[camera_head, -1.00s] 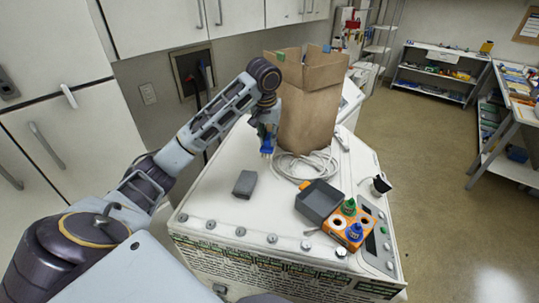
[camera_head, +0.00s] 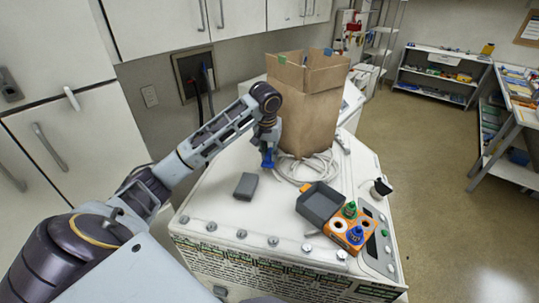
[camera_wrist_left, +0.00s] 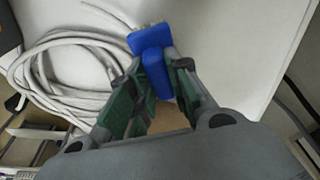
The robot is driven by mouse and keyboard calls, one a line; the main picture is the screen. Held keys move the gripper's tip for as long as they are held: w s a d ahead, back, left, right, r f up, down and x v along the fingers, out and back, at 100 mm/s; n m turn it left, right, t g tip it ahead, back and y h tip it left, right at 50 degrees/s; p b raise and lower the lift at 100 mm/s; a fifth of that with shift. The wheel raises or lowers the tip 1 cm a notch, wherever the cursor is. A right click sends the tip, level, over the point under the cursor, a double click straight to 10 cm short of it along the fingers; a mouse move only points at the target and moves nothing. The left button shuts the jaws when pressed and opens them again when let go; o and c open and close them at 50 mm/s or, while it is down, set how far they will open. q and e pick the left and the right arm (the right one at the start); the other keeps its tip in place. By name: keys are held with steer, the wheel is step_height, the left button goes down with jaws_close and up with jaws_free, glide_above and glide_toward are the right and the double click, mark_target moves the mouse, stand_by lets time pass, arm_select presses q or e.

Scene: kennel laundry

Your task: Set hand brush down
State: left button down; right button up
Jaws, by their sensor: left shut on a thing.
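A blue hand brush (camera_head: 268,158) is held by my left gripper (camera_head: 267,146) above the white machine top (camera_head: 215,205), left of the cable coil. In the left wrist view the blue brush (camera_wrist_left: 153,62) sits between the green-padded fingertips of the left gripper (camera_wrist_left: 157,82), with white surface beyond it. The head view does not clearly show whether the brush touches the surface. The fingers hide part of the brush. My right gripper is not in view.
A white cable coil (camera_head: 312,168) lies by a tall cardboard box (camera_head: 312,110). A grey block (camera_head: 246,186) lies nearer. A dark grey tray (camera_head: 318,204) and an orange holder (camera_head: 350,227) stand to the right. Bare surface lies around the grey block.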

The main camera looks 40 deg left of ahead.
arm_select(q)
steer(key=shift+x, duration=0.8)
steer(key=shift+s+f, duration=0.1)
steer(key=shift+s, duration=0.05)
steer(key=c, duration=1.3)
jaws_free()
steer(key=shift+p+v, duration=0.55)
steer(key=shift+v, duration=5.55)
